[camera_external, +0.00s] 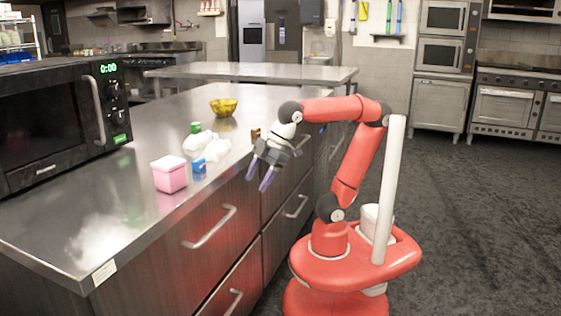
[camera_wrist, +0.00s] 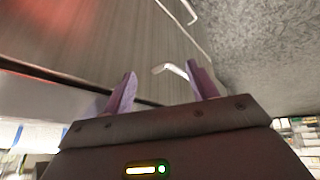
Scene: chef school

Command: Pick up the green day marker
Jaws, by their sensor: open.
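A small green item (camera_external: 196,127), the only loose green thing I see on the counter, stands behind a crumpled white item (camera_external: 198,142). It is too small to tell for sure that it is the day marker, and its lower part is hidden. My gripper (camera_external: 258,179) is open and empty, with its purple fingers pointing down in front of the counter's drawer side, to the right of the green item and apart from it. In the wrist view my gripper (camera_wrist: 161,72) faces the drawer fronts and floor; no green item shows there.
The steel counter (camera_external: 110,222) also holds a pink box (camera_external: 170,174), a small blue item (camera_external: 199,166), a yellow bowl (camera_external: 223,107), a small brown item (camera_external: 255,135) and a black microwave (camera_external: 45,125) at left. Drawer handles (camera_external: 210,228) stick out from its side. Its front area is clear.

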